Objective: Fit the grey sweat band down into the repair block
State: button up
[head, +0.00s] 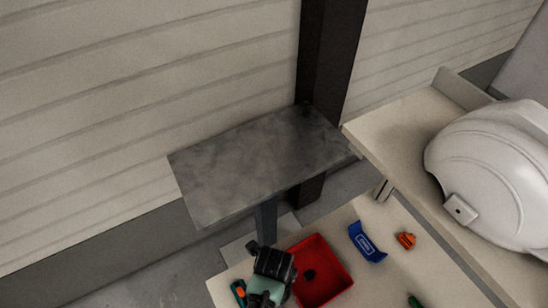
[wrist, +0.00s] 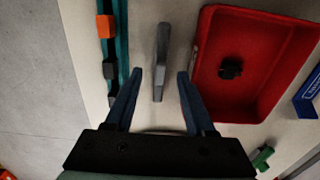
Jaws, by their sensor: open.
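A narrow grey piece (wrist: 161,50), which looks like the sweat band, lies lengthwise on the pale bench top in the wrist view. My gripper (wrist: 160,73) is open, with one blue-grey finger on each side of the near end of the grey piece. I see gaps on both sides; the height between fingers and piece is hard to tell. In the head view my gripper (head: 270,268) is over the bench's near left part, and the grey piece is hidden there. No part is clearly recognisable as the repair block. A teal strip (wrist: 123,40) with orange and dark blocks lies to the left.
A red tray (wrist: 208,50) with a small black part (wrist: 230,68) stands close on the right. Beyond it are a blue piece (head: 366,243), an orange piece (head: 405,240) and a green piece (wrist: 262,158). A white helmet shell (head: 490,175) sits on the right-hand shelf. A grey table (head: 260,160) is empty.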

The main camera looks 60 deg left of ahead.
jog(key=shift+f, duration=1.25)
jog(key=shift+c, duration=0.2)
grip_shut()
